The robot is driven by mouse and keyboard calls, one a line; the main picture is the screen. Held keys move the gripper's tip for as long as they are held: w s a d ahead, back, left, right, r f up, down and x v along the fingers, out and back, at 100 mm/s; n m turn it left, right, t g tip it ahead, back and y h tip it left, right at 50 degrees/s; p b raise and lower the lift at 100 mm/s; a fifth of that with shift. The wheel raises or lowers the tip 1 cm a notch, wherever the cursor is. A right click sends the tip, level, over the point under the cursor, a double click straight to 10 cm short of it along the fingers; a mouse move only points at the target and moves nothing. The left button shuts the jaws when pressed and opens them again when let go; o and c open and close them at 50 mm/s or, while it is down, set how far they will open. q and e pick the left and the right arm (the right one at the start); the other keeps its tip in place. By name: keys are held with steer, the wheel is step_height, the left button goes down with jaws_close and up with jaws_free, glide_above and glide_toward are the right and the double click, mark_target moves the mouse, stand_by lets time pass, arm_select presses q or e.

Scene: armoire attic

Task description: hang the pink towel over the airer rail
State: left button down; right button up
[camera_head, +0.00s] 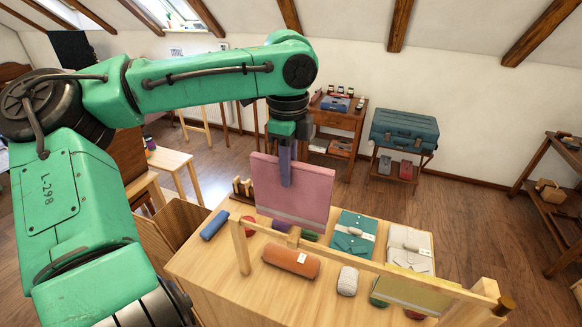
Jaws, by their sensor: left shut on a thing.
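The pink towel (305,203) hangs as a flat, slightly tilted sheet above the wooden table. My left gripper (287,178) is shut on its upper part, and the gripper's fingers hide a strip of it. The airer rail (350,257) is a pale wooden bar running across the table from the left middle to the lower right. The towel's lower edge is close to the rail's left part; I cannot tell whether they touch. My right gripper is not in view.
On the table (208,268) lie a blue roll (214,225), an orange roll (291,261), a teal folded cloth (353,234) and a white folded cloth (409,249). A yellowish cloth (415,294) is at the rail's right part. A blue suitcase (404,128) stands behind.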

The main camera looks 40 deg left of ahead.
mark_target(293, 189)
arm_select(q)
steer(key=shift+w+f+b, duration=0.3)
steer(key=shift+w+f, duration=0.4)
steer(key=shift+f, duration=0.25)
steer(key=f, duration=0.1)
steer(key=f+b, duration=0.1)
steer(key=f, duration=0.1)
steer(key=shift+w+f, duration=0.15)
steer(key=shift+w, duration=0.2)
steer(key=shift+s+f, duration=0.2)
steer(key=shift+f, duration=0.1)
steer(key=shift+s+f, duration=0.15)
steer(key=shift+w+f, duration=0.1)
steer(key=shift+w, duration=0.1)
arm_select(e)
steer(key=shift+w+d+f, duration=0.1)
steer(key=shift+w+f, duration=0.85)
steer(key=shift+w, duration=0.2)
arm_select(q)
steer(key=shift+s, duration=0.1)
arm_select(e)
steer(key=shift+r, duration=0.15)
